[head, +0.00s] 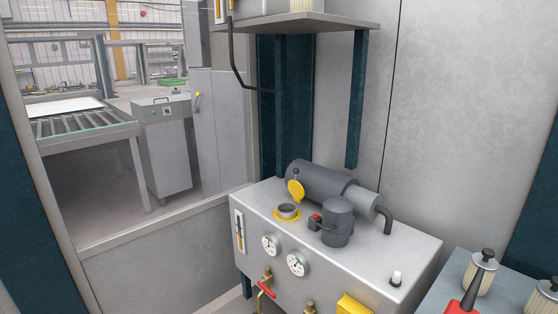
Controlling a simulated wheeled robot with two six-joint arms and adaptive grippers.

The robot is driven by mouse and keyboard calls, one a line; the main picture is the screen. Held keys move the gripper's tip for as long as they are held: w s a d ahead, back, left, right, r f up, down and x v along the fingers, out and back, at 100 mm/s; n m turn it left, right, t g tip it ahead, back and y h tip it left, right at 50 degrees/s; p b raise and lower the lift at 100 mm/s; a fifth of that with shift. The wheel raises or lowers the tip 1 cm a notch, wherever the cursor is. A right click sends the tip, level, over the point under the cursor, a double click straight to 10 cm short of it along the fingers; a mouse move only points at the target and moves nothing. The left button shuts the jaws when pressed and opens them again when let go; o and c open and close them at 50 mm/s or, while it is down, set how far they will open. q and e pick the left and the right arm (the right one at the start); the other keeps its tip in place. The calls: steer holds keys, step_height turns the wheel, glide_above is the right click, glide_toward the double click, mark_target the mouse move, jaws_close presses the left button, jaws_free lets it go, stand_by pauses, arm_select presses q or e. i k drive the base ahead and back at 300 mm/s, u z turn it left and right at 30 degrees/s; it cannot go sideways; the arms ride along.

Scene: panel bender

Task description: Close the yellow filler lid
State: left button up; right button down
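The yellow filler lid (296,190) stands tilted up, open, on top of the grey tank box (385,253). It is beside the filler neck (288,210), a short grey tube with a yellow ring at its base, whose mouth is uncovered. The lid is behind and slightly right of the neck, in front of the dark motor cylinder (318,183). Neither of my grippers shows in the head view.
A dark upright pump (338,222) with a small red part stands right of the neck. Gauges (297,264) and a red-handled valve (266,289) are on the box's front. A shelf (300,22) hangs above. Filters (481,272) stand at the lower right.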

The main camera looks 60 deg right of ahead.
mark_target(295, 189)
steer(key=u, duration=0.1)
steer(key=i, duration=1.25)
steer(key=z, duration=0.7)
steer(key=i, duration=0.75)
steer(key=z, duration=0.85)
